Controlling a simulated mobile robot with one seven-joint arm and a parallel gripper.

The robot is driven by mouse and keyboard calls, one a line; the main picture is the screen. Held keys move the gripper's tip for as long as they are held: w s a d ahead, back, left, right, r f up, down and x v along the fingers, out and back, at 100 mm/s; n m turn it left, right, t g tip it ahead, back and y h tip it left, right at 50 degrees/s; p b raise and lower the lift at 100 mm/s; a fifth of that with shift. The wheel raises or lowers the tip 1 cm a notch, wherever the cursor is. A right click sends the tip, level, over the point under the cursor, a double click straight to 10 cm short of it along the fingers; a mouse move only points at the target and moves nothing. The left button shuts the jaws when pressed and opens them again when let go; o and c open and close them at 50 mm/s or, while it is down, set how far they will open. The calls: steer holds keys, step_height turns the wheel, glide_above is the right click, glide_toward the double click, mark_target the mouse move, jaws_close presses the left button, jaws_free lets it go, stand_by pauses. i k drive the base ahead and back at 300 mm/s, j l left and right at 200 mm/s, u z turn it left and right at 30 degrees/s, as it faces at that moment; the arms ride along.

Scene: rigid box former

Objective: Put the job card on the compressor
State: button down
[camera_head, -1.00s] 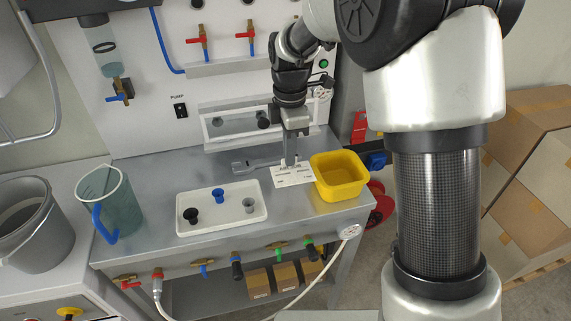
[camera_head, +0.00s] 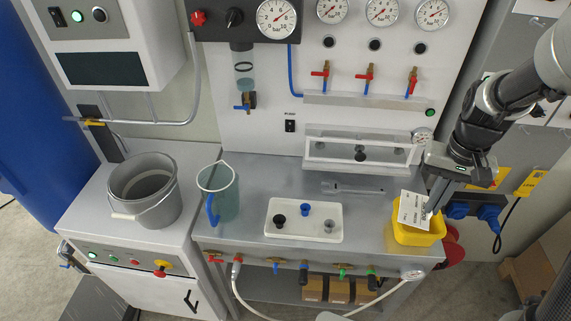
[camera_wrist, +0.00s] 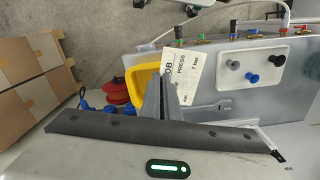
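The job card (camera_head: 412,210), a white card with black print, is held in my gripper (camera_head: 432,207). It hangs tilted over the yellow bin in the head view. In the wrist view the card (camera_wrist: 189,72) shows the words JOB and PRESS beside my fingers (camera_wrist: 166,95), which are closed on its edge. The compressor carries no label I can read. The low grey-white cabinet (camera_head: 125,259) at the left, with buttons and a red-and-yellow stop knob, may be it. A grey bucket (camera_head: 125,190) stands on its top.
The steel bench (camera_head: 262,179) bears a white tray (camera_head: 276,232) with several small plugs, a blue-handled jug (camera_head: 226,190), a flat grey tool (camera_head: 352,188) and the yellow bin (camera_head: 418,238). Free cabinet top (camera_head: 196,160) shows right of the bucket. A gauge panel stands behind.

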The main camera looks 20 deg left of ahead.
mark_target(120, 211)
steer(key=k+j+u, duration=0.1)
steer(key=j, duration=0.35)
steer(key=k+j, duration=0.2)
steer(key=j, duration=0.25)
steer(key=k+j+u, duration=0.15)
steer(key=j, duration=0.25)
steer(key=k+j+u, duration=0.1)
steer(key=j, duration=0.4)
steer(key=k+j+u, duration=0.1)
steer(key=j, duration=0.35)
steer(key=k+j, duration=0.1)
steer(key=j, duration=0.35)
steer(key=i+j+u, duration=0.15)
steer(key=i+j, duration=0.2)
steer(key=i+l, duration=0.05)
steer(key=i, duration=0.05)
